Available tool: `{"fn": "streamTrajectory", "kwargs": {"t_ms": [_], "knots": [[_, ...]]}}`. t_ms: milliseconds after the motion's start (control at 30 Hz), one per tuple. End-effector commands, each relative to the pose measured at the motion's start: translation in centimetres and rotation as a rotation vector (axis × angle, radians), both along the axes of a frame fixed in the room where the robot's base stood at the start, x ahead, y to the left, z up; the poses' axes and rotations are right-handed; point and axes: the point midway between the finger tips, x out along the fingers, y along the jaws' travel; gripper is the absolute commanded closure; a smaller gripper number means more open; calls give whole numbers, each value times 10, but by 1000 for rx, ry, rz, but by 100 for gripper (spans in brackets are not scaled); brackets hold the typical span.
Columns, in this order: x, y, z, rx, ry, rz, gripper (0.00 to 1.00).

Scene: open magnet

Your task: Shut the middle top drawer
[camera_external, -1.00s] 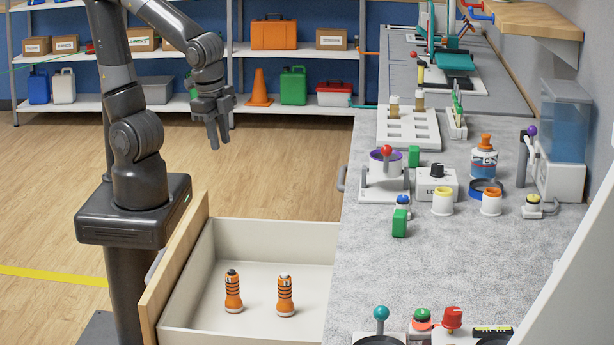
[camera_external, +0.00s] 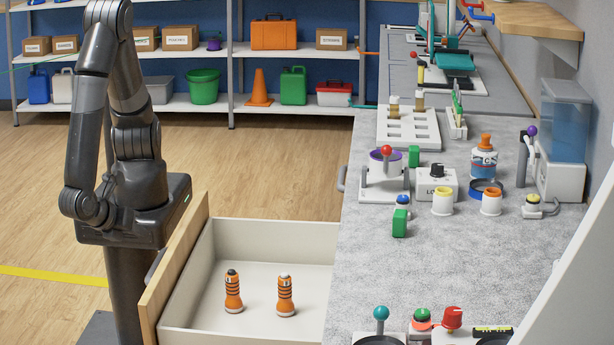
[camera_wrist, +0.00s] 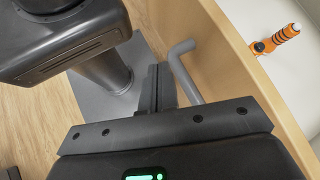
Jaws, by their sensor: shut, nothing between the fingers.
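The open drawer has a wooden front (camera_external: 175,270) and pale inner walls. It juts left from the worktop in the external view, and the front also fills the upper right middle of the wrist view (camera_wrist: 235,60). Its grey bar handle (camera_external: 154,264) is on the outer face and shows close up in the wrist view (camera_wrist: 184,72). My gripper (camera_wrist: 158,72) is shut and empty, outside the drawer beside the handle; I cannot tell whether they touch. In the external view my arm is folded down and the fingers are hidden.
Two orange striped bottles (camera_external: 233,291) (camera_external: 286,294) stand in the drawer; one shows in the wrist view (camera_wrist: 275,39). The grey worktop (camera_external: 360,262) holds jars, a green block (camera_external: 399,223) and devices. My base and column are close to the drawer front. Open floor lies behind.

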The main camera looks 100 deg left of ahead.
Motion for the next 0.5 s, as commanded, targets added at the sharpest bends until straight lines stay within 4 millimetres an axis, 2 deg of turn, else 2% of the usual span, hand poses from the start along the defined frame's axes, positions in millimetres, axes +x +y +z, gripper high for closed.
{"fn": "streamTrajectory", "kwargs": {"t_ms": [33, 367, 500], "knots": [[-7, -3, -10, 54, -13, -78, 100], [-30, -35, -61, 361, -182, -585, 100], [-45, -52, -85, 471, -277, -799, 100]]}}
